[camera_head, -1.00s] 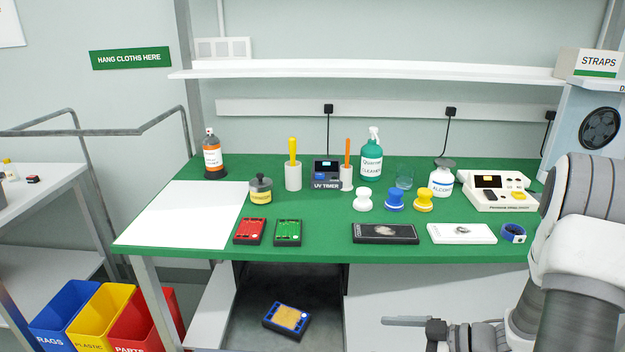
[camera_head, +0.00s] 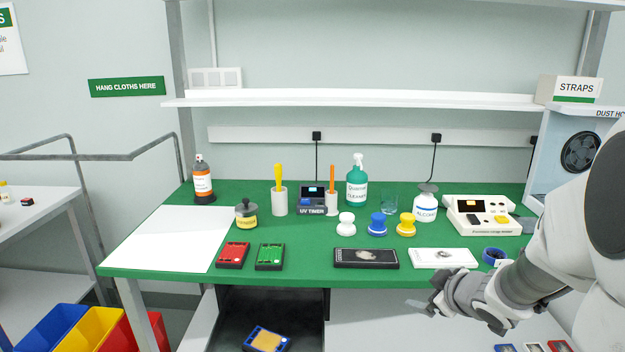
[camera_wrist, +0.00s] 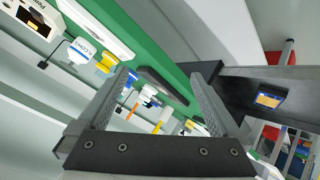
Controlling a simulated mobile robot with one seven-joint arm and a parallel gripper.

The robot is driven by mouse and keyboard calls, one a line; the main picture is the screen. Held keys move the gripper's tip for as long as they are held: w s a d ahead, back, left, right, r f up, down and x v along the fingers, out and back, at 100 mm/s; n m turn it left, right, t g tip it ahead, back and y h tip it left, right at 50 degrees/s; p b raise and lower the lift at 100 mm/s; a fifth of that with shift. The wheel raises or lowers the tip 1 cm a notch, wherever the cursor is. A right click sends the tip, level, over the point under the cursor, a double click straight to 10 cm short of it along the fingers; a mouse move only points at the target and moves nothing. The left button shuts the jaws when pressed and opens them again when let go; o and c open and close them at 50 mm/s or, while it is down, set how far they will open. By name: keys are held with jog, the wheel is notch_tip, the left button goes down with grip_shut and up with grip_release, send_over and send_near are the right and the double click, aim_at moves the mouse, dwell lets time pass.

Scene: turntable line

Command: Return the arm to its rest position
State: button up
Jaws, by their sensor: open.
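My arm reaches in from the right of the head view. Its gripper (camera_head: 425,308) is in front of the bench's front edge, below the white board, and holds nothing. In the wrist view the two jaws of my gripper (camera_wrist: 165,88) stand apart with a clear gap between them. The green-topped bench (camera_head: 300,240) shows beyond the gap, tilted in that view. No object is between the fingers.
On the bench are a white sheet (camera_head: 168,238), a red tray (camera_head: 233,254), a green tray (camera_head: 270,256), a black board (camera_head: 366,258), a white board (camera_head: 443,258) and several bottles. A yellow-topped blue tray (camera_head: 267,339) lies below. Bins (camera_head: 95,332) stand lower left.

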jog(key=s+d+r+m+h, duration=0.1)
jog(key=s+r+m+h, duration=0.3)
jog(key=r, duration=0.3)
jog(key=s+a+r+m+g+y, duration=0.1)
jog(key=s+a+m+g, duration=0.1)
jog(key=s+a, duration=0.65)
jog(key=s+a+r+m+g+y, duration=0.2)
jog(key=s+a+m+g, duration=0.1)
jog(key=s, duration=1)
notch_tip(320, 180, up, 16)
jog(key=p, duration=1.6)
jog(key=shift+w+d+r, duration=0.15)
jog(key=shift+w+d, duration=0.1)
jog(key=shift+d, duration=0.1)
